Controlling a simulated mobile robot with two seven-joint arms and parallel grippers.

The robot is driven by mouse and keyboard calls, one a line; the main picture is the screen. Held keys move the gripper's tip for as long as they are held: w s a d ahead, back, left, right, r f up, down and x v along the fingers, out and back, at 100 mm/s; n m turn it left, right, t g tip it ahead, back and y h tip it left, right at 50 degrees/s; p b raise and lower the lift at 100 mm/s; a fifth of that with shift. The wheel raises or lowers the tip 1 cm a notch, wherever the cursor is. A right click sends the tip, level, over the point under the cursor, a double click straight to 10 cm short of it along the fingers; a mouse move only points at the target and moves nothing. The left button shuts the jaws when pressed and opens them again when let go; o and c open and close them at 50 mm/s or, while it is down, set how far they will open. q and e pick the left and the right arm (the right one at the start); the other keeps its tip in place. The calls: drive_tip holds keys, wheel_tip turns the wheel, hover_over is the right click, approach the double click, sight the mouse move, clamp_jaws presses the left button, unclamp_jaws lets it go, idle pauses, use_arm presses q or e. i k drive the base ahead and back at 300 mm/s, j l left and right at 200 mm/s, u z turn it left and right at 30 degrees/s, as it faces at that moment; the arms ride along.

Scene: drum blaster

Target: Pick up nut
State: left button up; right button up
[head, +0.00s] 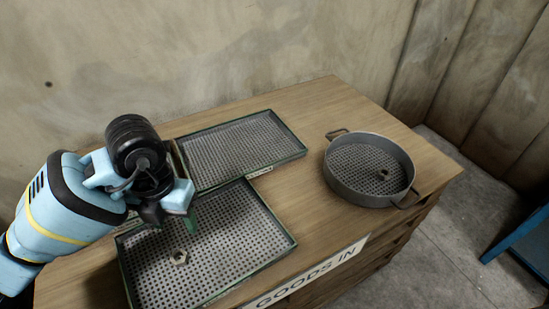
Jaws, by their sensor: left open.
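A small metal nut (179,257) lies on the perforated floor of the near green-rimmed tray (272,218). A second small nut-like piece (383,174) lies inside the round grey pan (340,188) on the right. My left gripper (178,222) is over the far left part of the near tray, above and beyond the nut, pointing down. It is open, and nothing shows between its fingers. The arm hides the tray's far left corner. My right gripper is not in view.
A second perforated tray (298,141), seemingly empty, lies behind the near one on the wooden cabinet top (325,100). The pan has two handles. A "GOODS IN" label (308,275) is on the front edge. A wall stands behind; bare wood lies between the trays and pan.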

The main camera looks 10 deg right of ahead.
sight(382, 170)
drive_tip(key=z, duration=1.1)
